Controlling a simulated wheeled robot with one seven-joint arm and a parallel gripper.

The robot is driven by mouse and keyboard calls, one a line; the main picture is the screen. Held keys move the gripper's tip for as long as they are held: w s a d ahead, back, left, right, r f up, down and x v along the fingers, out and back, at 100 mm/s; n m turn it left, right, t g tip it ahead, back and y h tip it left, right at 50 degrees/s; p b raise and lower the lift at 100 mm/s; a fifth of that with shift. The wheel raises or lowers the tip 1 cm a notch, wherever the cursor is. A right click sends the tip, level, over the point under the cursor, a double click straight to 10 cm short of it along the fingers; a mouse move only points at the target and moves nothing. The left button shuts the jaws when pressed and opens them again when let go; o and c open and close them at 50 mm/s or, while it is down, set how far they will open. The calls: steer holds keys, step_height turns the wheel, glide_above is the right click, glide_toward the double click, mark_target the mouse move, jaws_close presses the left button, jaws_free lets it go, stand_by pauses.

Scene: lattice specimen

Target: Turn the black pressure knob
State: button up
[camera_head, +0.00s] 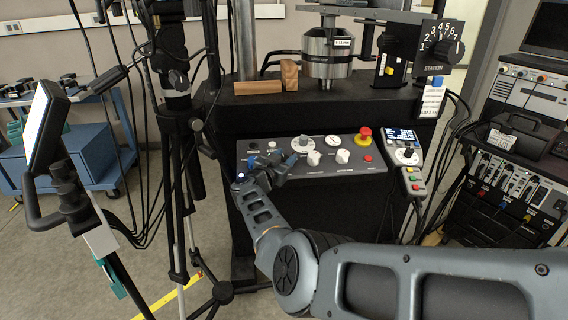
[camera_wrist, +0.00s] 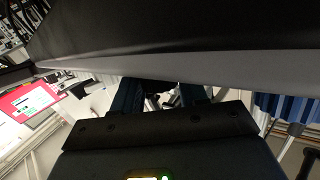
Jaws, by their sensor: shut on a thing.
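The grey control panel (camera_head: 338,174) slopes on the front of the black test stand. My gripper (camera_head: 274,160) is at the panel's left part, its fingers close to the panel face. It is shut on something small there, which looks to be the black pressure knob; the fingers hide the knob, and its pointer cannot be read. In the wrist view, my gripper (camera_wrist: 160,97) shows its two dark fingers under a large dark grey surface. What lies between their tips is not clear there.
A round grey knob (camera_head: 300,144), white knobs (camera_head: 342,156) and a red emergency button (camera_head: 364,134) sit to the right of my gripper. A handheld controller (camera_head: 406,158) hangs at the panel's right. A black tripod (camera_head: 178,130) with cables stands close at left.

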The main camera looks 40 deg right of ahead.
steer(key=shift+m+g, duration=0.4)
steer(key=shift+g, duration=0.1)
steer(key=o, duration=1)
steer(key=shift+c, duration=0.2)
steer(key=shift+a, duration=0.1)
steer(key=p+v, duration=0.2)
steer(key=v, duration=0.5)
steer(key=shift+a, duration=0.3)
steer(key=shift+s, duration=0.1)
